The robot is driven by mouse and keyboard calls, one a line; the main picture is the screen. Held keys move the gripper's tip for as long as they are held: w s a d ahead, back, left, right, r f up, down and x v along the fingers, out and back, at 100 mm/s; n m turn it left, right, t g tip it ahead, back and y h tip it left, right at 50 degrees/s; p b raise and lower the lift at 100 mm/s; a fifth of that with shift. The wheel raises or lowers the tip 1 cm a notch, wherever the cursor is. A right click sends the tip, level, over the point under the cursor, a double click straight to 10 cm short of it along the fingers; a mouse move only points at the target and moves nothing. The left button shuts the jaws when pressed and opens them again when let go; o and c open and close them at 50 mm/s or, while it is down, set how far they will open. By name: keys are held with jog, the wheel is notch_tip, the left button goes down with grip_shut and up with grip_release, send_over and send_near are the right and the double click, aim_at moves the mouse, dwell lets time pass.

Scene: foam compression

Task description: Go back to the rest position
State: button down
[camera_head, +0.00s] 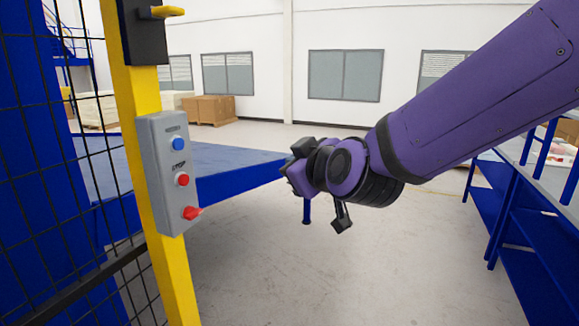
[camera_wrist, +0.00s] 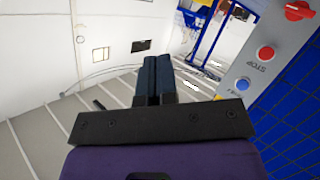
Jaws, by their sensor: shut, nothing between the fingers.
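My gripper (camera_wrist: 158,78) shows in the wrist view with its two dark fingers side by side and touching, shut with nothing between them. In the head view my purple arm reaches in from the upper right. The gripper (camera_head: 292,168) there points left, toward the control box, with a gap between them. The grey control box (camera_head: 152,150) is fixed to a yellow post and carries a blue button (camera_head: 178,143), a red button (camera_head: 182,180) and a red knob (camera_head: 192,212). In the wrist view the box (camera_wrist: 290,35) is at the upper right.
A blue platform (camera_head: 225,165) stands behind the post and gripper. A black mesh fence (camera_head: 130,285) borders the yellow post (camera_head: 133,85). A blue shelf table (camera_head: 515,225) stands at the right. Brown boxes (camera_head: 209,110) sit far back. The floor (camera_head: 330,275) below my gripper is clear.

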jog(key=s+d+m+g+h, duration=0.3)
jog(key=s+d, duration=0.7)
jog(key=d, duration=0.4)
jog(key=s+d+f+m+g+h, duration=0.1)
jog(key=s+d+m+g+h, duration=0.2)
jog(key=s+d, duration=0.8)
jog(key=d+m+g, duration=0.2)
jog(key=d+m, duration=0.2)
jog(key=shift+d+m+h, duration=0.2)
jog(key=shift+m+h, duration=0.1)
jog(key=shift+h, duration=0.1)
